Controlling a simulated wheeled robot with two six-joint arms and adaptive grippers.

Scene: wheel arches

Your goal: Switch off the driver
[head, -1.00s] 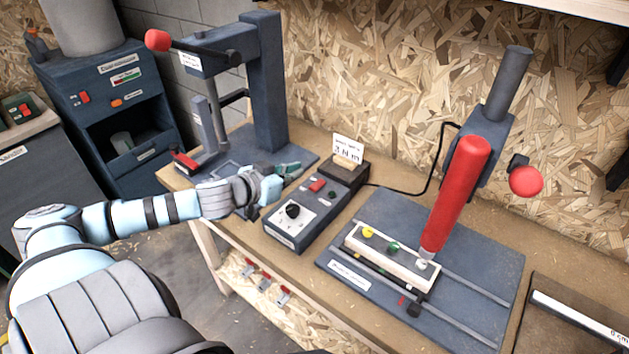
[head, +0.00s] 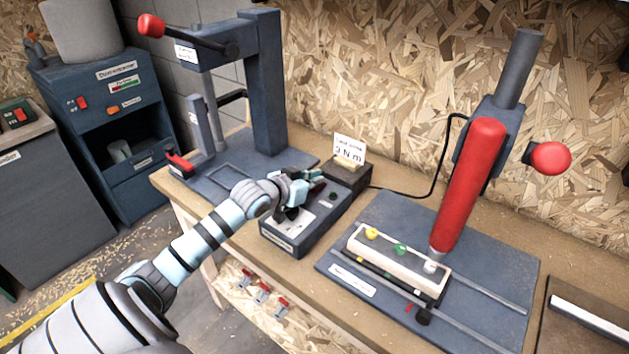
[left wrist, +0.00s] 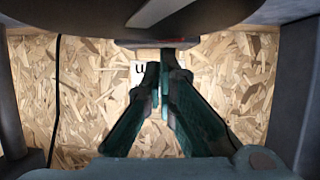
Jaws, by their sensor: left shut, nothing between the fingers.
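The red driver (head: 468,185) stands tilted in its stand, its tip down at a pale block with yellow and green pieces. A dark control box (head: 322,212) sits on the bench to its left, with a torque card (head: 349,149) at its back end. My left gripper (head: 316,182) is over the box, shut and empty. Its teal fingers also show in the left wrist view (left wrist: 165,75), close together. The gripper covers the part of the box where the red switch sat, and partly covers the knob. I cannot tell whether the fingers touch the switch. My right gripper is not in view.
A press with a red-knobbed lever (head: 151,26) stands behind my left arm. A black cable (head: 442,165) runs from the box toward the driver stand. The driver's base plate (head: 345,277) lies right of the box. A dark cabinet (head: 105,130) is at far left.

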